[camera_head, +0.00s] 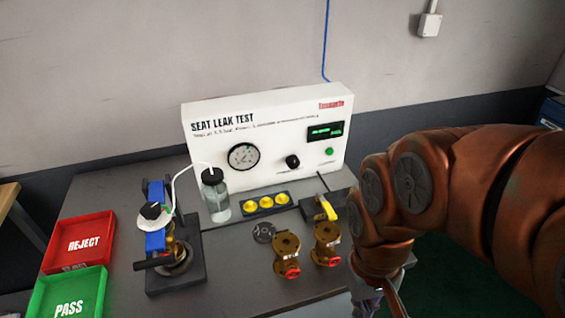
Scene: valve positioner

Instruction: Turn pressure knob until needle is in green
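The white test panel (225,115), marked SEAT LEAK TEST, stands at the back of the bench. On its front are a round pressure gauge (243,156) with a white face and, right of it, a black pressure knob (293,161). The gauge is too small to tell the needle's position or a green zone. My copper arm comes in from the right and bends down in front of the bench's right part. Only a small part of what seems to be my gripper (381,299) shows at the bottom edge, away from the knob. Its fingers cannot be made out.
A clear bottle (215,195) with a tube stands before the gauge. A clamp fixture (176,262) is at left, beside red REJECT (112,223) and green PASS (104,275) bins. Brass valves (287,254) and a yellow-handled item (326,207) stand in front. Space directly before the knob looks clear.

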